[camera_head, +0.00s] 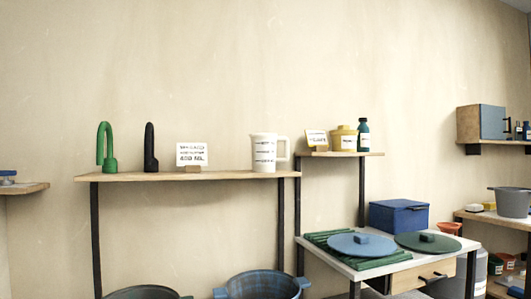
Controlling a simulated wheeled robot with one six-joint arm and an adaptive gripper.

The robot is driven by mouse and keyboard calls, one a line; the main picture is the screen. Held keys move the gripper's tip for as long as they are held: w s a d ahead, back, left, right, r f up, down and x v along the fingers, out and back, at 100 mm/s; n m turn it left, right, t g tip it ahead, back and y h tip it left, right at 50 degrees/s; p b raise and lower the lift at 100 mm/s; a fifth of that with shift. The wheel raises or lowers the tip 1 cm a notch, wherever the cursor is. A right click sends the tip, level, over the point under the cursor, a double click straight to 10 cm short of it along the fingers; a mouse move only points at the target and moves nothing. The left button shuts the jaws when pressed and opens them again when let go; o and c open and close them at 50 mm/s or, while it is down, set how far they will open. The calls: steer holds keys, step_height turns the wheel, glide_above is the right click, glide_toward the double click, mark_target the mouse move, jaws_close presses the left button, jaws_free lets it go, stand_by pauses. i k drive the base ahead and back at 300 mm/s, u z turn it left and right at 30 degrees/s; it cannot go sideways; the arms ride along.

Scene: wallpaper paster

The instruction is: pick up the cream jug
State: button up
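The cream jug (264,153) stands upright near the right end of a wooden shelf (130,177). It has dark markings on its front, and its handle points to the right. A small sign card (192,155) in a wooden holder stands to its left on the same shelf. My gripper is not in view.
A black bottle-like object (150,148) and a green looped object (106,148) share the shelf. A higher shelf (370,154) to the right holds a yellow pot (344,138) and teal bottle (363,135). Below are blue tub (263,285) and a white table (343,268) with lids.

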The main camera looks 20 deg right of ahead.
mark_target(263, 145)
steer(key=z, duration=0.45)
steer(key=i, duration=0.85)
steer(key=z, duration=0.2)
